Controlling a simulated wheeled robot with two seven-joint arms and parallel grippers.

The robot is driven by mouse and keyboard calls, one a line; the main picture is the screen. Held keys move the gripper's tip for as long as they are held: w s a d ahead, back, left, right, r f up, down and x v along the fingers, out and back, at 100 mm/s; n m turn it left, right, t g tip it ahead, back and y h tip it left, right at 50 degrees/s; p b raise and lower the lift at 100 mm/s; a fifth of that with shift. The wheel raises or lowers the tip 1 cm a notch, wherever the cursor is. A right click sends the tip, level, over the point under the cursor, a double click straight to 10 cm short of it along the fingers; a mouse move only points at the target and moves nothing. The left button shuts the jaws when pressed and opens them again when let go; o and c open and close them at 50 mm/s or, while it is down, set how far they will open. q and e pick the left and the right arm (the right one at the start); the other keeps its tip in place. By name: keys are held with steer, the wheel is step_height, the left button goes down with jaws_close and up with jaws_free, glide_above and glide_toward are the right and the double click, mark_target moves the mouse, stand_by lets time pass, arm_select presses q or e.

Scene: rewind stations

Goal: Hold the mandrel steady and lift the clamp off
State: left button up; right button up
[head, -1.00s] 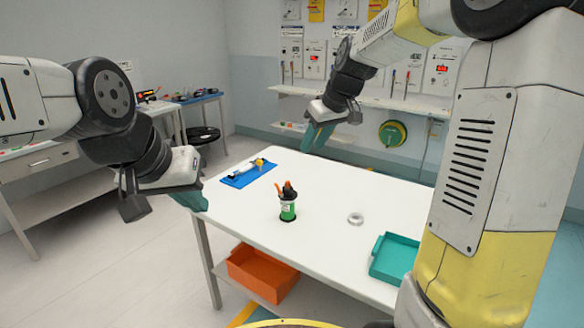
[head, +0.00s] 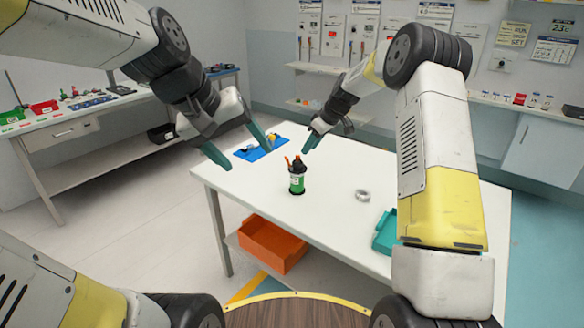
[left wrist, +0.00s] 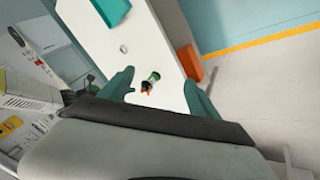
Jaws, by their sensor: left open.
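A small upright cylinder (head: 297,183), green and white with a dark top, stands on the white table. An orange part (head: 289,162) sticks up at its top; I cannot tell mandrel and clamp apart at this size. My left gripper (head: 243,155) is open and empty, above the table's left side, apart from the cylinder. In the left wrist view the cylinder (left wrist: 152,80) shows beyond and between the two open fingers (left wrist: 158,84).
A blue mat (head: 262,151) with small items lies at the table's back left. A metallic ring (head: 362,196) lies right of the cylinder. A teal tray (head: 386,232) is at the right front edge. An orange bin (head: 271,243) sits below. The table (head: 335,215) between is clear.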

arm_select(q)
steer(key=w+d+f+n+g+h, duration=0.1)
steer(key=w+d+f+n+h, duration=0.2)
steer(key=w, duration=0.8)
steer(key=n+t+h, duration=0.2)
steer(key=n+h, duration=0.1)
steer(key=n, duration=1.2)
glide_above(292, 180)
steer(key=s+a, duration=0.4)
steer(key=a, duration=0.1)
step_height(292, 180, down, 22)
steer(key=w+d+f+n, duration=0.1)
steer(key=f, duration=0.1)
steer(key=w+d+f+n+t, duration=0.1)
steer(key=f, duration=0.1)
steer(key=w+d+f+n+h, duration=0.1)
steer(key=f+n, duration=0.1)
steer(key=f, duration=0.1)
steer(key=shift+f, duration=0.1)
steer(key=shift+w+d+f+n+t, duration=0.3)
steer(key=shift+d+f+n, duration=0.1)
steer(key=shift+d+f, duration=0.1)
steer(key=x, duration=0.7)
steer(key=shift+d, duration=0.1)
